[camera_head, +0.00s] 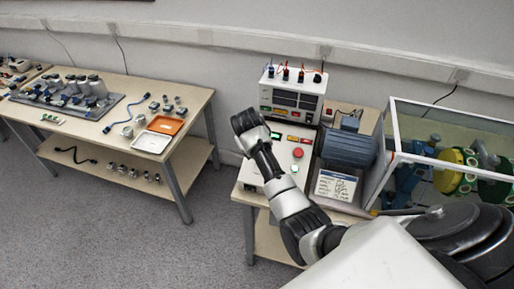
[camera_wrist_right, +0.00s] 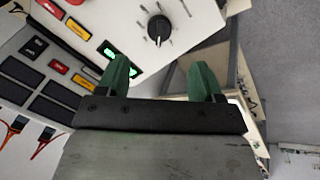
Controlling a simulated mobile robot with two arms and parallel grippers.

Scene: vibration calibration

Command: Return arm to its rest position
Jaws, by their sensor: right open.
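My right arm reaches in from the lower right of the head view and extends over the control unit, with its wrist (camera_head: 250,128) at the left side of the panel. The fingers are hidden in that view. In the right wrist view my right gripper (camera_wrist_right: 158,80) shows two green fingers spread apart with nothing between them. Beyond the fingers lie a white panel with a black rotary knob (camera_wrist_right: 158,27) and a lit green switch (camera_wrist_right: 118,58). The fingers look close to the panel; I cannot tell whether they touch it. My left gripper is not in view.
The control unit (camera_head: 293,92) with cables on top stands on a wooden bench beside a motor (camera_head: 349,148) and a clear-walled enclosure (camera_head: 390,150). A red button (camera_head: 298,153) sits near my forearm. A second table (camera_head: 190,104) holds sensors and trays. Grey floor (camera_head: 130,240) lies open between.

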